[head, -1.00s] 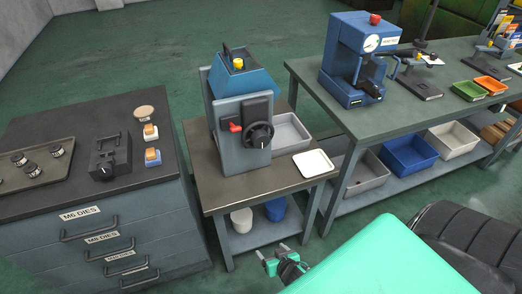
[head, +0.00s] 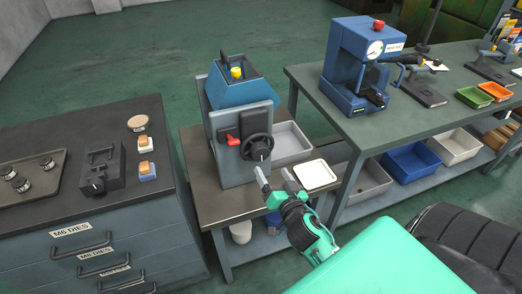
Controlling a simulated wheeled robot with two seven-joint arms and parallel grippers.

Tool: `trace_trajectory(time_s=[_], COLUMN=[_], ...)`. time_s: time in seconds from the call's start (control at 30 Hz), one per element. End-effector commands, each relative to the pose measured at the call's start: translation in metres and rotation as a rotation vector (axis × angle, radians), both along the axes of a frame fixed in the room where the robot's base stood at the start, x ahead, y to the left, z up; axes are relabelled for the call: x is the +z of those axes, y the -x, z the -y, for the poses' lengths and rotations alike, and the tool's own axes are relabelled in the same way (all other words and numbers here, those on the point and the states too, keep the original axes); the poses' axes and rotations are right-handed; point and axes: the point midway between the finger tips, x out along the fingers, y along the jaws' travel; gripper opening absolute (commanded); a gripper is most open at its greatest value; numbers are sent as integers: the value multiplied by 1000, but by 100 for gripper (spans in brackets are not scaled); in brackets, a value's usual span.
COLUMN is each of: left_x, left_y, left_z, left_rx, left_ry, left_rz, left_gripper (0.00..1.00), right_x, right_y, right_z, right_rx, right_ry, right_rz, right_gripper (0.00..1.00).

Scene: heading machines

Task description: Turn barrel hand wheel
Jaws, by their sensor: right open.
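The black hand wheel (head: 257,147) sits on the front plate of a grey and blue barrel machine (head: 234,118) on the small middle table. Its rim and hub show, with a knob at its lower part. A red lever (head: 232,140) is just left of it. My right gripper (head: 275,175) is in front of the machine, a little below and to the right of the wheel. Its two grey fingers are apart and empty, pointing up toward the wheel. I cannot tell the exact depth gap to the wheel. My left gripper is not in view.
A white tray (head: 314,174) lies at the table's right corner, close to my right gripper. A grey bin (head: 291,139) stands behind the wheel. The die cabinet (head: 90,238) is at left. A workbench with a blue press (head: 352,62) is at right.

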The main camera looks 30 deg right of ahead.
Motion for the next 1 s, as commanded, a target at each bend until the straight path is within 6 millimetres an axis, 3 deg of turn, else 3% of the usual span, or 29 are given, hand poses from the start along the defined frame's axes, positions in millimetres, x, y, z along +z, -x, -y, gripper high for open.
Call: trace_trajectory(time_s=[0.3, 0.5, 0.7, 1.0], left_x=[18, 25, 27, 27], left_y=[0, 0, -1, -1], left_z=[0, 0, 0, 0], left_rx=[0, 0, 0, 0], left_ry=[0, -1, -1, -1], left_rz=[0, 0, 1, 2], left_gripper=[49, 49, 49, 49], right_x=[3, 2, 1, 0], right_y=[-56, -83, -96, -98], right_z=[12, 18, 21, 21], right_rx=[0, 0, 0, -1], right_ry=[2, 1, 1, 0], right_rz=[1, 0, 0, 0], right_gripper=[75, 75, 75, 75])
